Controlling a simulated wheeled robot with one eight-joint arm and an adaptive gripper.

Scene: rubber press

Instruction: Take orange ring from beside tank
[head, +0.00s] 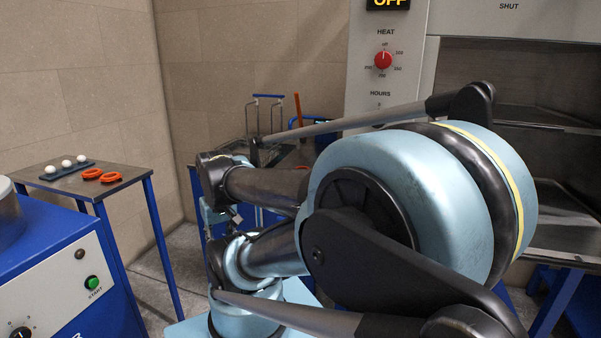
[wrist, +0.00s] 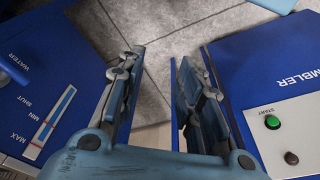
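Two orange rings (head: 101,176) lie flat on a small metal-topped table at the left in the head view. A blue unit marked WATER, with a MIN to MAX gauge (wrist: 54,115), is at the left in the wrist view; it may be the tank. No orange ring shows beside it there. My gripper (wrist: 160,60) is open and empty, its fingers pointing down between this unit and the tumbler machine (wrist: 270,75). My arm hides much of the bench behind it in the head view.
A dark tray with white balls (head: 66,164) is by the rings on the small table (head: 130,170). The tumbler machine also stands at the left in the head view (head: 60,290). An upright orange bar (head: 297,115) and wire handles rise behind my arm.

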